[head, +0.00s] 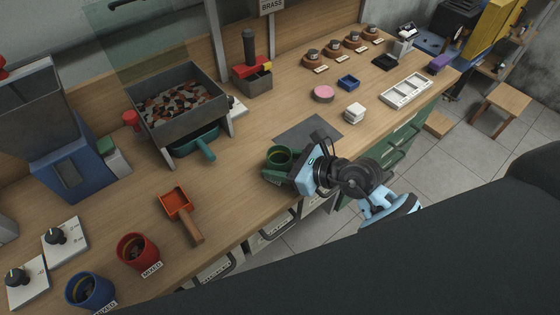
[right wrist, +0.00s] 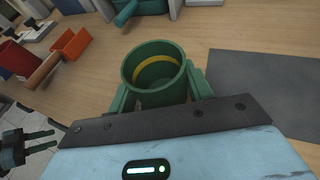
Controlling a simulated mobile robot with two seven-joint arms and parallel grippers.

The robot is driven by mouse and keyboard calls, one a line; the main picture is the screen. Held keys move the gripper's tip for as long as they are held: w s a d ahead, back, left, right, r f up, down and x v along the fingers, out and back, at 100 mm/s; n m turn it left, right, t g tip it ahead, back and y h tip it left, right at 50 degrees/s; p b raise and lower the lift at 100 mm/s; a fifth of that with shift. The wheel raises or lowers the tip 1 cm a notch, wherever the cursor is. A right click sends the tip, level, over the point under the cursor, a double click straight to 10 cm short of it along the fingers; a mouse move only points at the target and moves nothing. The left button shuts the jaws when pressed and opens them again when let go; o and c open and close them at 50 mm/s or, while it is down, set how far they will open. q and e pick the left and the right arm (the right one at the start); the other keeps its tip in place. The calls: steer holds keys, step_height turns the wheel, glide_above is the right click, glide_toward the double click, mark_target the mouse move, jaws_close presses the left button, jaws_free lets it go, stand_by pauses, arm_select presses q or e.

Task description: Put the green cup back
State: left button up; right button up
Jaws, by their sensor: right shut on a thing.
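The green cup (head: 279,157) is near the front edge of the wooden bench, left of a dark grey mat (head: 309,132). My right gripper (head: 284,170) is shut on it from the front edge side. In the right wrist view the cup (right wrist: 156,74) stands between the two green fingers (right wrist: 160,94); its open top faces up and shows a yellow band inside. I cannot tell whether its base touches the bench. My left gripper (right wrist: 40,142) shows small at the lower left of the right wrist view, its two dark fingers apart with nothing between them.
A red cup (head: 138,252) and a blue cup (head: 90,290) stand at the lower left. An orange scoop (head: 176,203) lies left of the green cup. A grey bin (head: 181,122) of pieces stands behind, over a teal scoop (head: 192,143). The mat is bare.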

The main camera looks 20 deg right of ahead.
steer(key=o, duration=1)
steer(key=shift+r, duration=0.1)
steer(key=v, duration=1.2)
